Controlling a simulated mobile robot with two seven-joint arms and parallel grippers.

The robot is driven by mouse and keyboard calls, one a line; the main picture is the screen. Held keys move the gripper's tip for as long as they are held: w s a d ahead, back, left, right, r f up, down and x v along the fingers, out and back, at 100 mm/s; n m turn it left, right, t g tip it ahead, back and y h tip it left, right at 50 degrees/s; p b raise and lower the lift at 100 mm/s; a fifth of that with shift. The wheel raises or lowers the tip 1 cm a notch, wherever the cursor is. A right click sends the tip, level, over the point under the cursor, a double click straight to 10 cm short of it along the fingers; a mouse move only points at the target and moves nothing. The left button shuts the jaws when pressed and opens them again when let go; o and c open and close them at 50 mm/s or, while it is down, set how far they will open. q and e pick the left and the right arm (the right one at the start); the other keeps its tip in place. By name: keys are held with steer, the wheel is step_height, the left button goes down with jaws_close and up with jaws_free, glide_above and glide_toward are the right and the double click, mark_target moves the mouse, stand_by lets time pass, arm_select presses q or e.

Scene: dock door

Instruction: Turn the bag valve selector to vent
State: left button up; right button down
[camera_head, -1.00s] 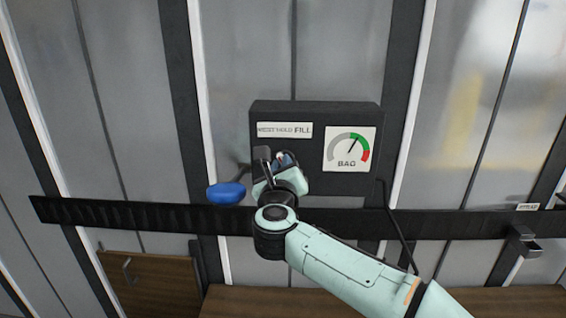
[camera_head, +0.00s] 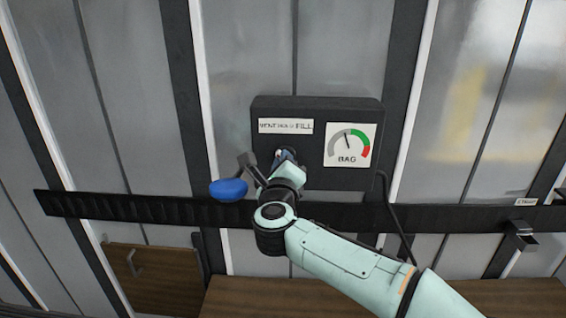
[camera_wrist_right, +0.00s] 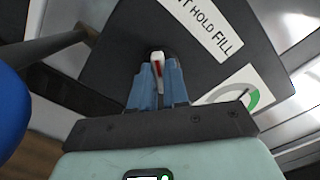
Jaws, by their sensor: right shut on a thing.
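The dark valve box (camera_head: 262,107) hangs on the wall and carries a VENT HOLD FILL label (camera_head: 285,127) and a BAG gauge (camera_head: 349,146). The selector (camera_wrist_right: 158,68) is a small white lever with a red mark, below the label. My right gripper (camera_wrist_right: 157,84) is shut on the selector, its two blue fingers at either side of it. In the head view the right gripper (camera_head: 284,157) covers most of the selector, so I cannot read its exact setting. The gauge needle points up and slightly left, short of the green band. My left gripper is not in view.
A blue rounded knob (camera_head: 229,189) sits close left of my right wrist; its blue also fills the left edge of the wrist view. A black rail (camera_head: 130,207) crosses the wall below the box. A wooden panel (camera_head: 150,275) stands lower left.

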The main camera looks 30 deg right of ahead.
steer(key=c, duration=1.1)
jaws_free()
steer(key=shift+s, duration=0.1)
arm_select(q)
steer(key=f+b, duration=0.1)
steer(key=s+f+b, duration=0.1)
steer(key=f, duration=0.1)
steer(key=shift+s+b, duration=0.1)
steer(key=shift+b, duration=0.3)
arm_select(e)
steer(key=v, duration=1.3)
steer(key=shift+s, duration=0.15)
